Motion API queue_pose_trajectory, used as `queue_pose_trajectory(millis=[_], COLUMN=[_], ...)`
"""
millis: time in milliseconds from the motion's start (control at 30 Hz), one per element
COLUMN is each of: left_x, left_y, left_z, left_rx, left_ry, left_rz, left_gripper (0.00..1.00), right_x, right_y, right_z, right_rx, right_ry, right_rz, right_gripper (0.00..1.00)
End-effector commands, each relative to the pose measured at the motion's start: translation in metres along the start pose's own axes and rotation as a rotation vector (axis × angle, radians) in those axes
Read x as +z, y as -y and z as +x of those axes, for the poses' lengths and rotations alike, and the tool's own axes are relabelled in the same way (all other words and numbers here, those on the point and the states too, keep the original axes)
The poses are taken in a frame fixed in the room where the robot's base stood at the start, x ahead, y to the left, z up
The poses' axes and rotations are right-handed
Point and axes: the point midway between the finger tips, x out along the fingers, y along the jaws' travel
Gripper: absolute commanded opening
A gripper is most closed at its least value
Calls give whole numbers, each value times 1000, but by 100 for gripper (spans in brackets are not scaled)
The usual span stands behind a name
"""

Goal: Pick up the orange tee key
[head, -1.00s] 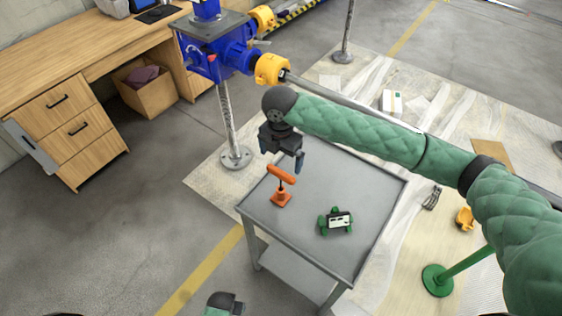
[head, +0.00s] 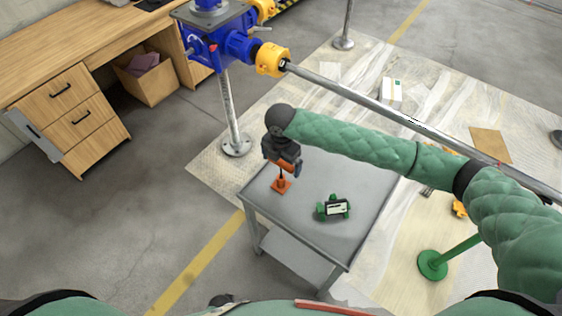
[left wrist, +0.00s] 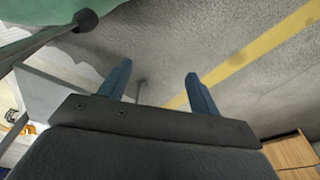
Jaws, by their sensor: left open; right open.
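The orange tee key (head: 281,186) stands upright on the grey cart (head: 300,240), near its left edge, its base on the cart top. My right gripper (head: 285,168) is over its crossbar, with the fingers around or right beside it; the gripper hides part of the bar. The fingers are open, and I cannot tell whether they touch the key. My left gripper shows in the left wrist view (left wrist: 158,90), open and empty, with floor behind its fingers. In the head view only a small dark piece of the left arm shows at the bottom edge.
A green device with a white screen (head: 334,208) sits on the cart, right of the key. A blue screw jack (head: 222,45) with yellow couplings and a long metal shaft (head: 390,115) stands behind. A wooden desk (head: 70,60) is at the left.

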Motion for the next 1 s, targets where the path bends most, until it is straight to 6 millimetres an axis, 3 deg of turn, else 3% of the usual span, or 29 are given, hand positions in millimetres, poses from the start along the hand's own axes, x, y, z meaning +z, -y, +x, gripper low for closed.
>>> queue_pose_trajectory(millis=[167,433,767,1000], left_x=[0,0,1,-18], left_y=[0,0,0,-11], left_z=[0,0,2,-23], left_rx=[0,0,0,14], left_ry=[0,1,9,16], left_rz=[0,-1,-2,-10], left_gripper=[63,63,63,63], right_x=[0,0,0,1], right_y=[0,0,-1,-1], right_z=[0,0,-5,-39], right_rx=[0,1,3,4], right_ry=[0,0,1,2], right_rz=[0,0,0,-1], right_gripper=[100,50,50,50])
